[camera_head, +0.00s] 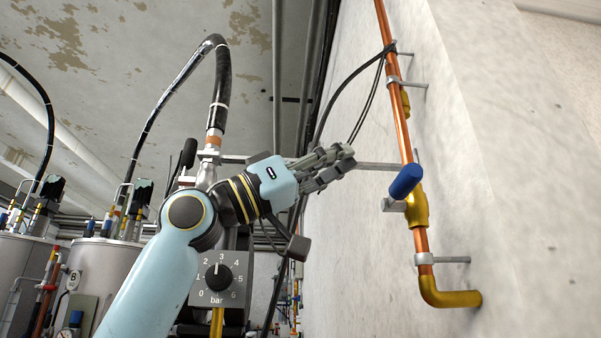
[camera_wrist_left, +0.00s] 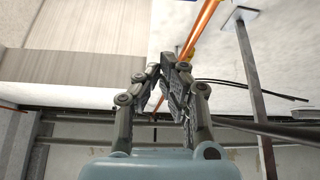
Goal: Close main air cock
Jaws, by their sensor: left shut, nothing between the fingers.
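The air cock is a brass valve (camera_head: 418,208) on a vertical copper pipe on the wall, right of centre in the head view. Its blue handle (camera_head: 406,181) points up and to the right, slanting away from the pipe line. My left gripper (camera_head: 347,158) is shut and empty, left of the blue handle and a little above it, with a gap between them. In the left wrist view the gripper fingers (camera_wrist_left: 164,75) come together at the tips. My right gripper is not in view.
A pressure dial (camera_head: 219,277) marked in bar sits below my left wrist. Black cables (camera_head: 345,85) hang beside the wall. Metal brackets (camera_head: 405,83) hold the pipe to the wall.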

